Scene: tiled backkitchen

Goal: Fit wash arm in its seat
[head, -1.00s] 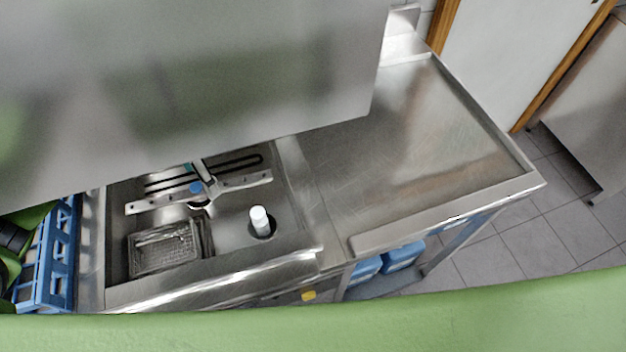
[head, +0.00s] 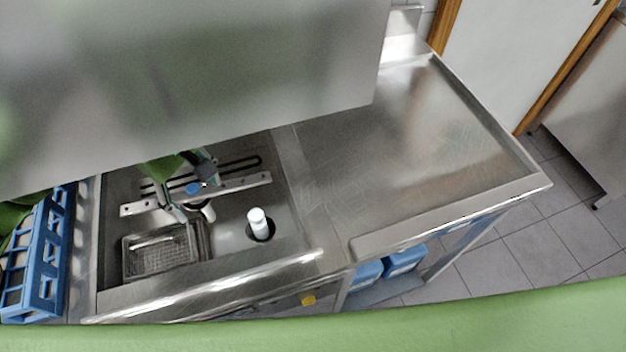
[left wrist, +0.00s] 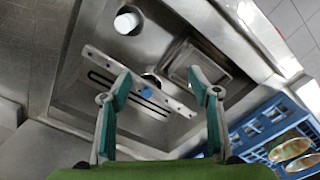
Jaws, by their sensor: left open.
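The wash arm (head: 245,186), a long flat steel bar with a blue hub cap (head: 193,188), lies across the basin; it also shows in the left wrist view (left wrist: 180,105). A pale and dark round part (head: 208,211) shows beside its middle; whether it is the seat, and whether the bar sits in it, I cannot tell. My left gripper (head: 192,199) is inside the basin, its fingers apart around the hub area. In the left wrist view its open fingers (left wrist: 160,78) frame the hub from above, with nothing visibly clamped. My right gripper is not in view.
A steel hood (head: 200,70) hangs over the basin's back. In the basin are a wire strainer (head: 160,252), a dark heating loop (head: 240,164) and a white cylinder (head: 258,222) standing in a round hole. A blue rack (head: 45,265) stands left; the counter right (head: 410,150) is clear.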

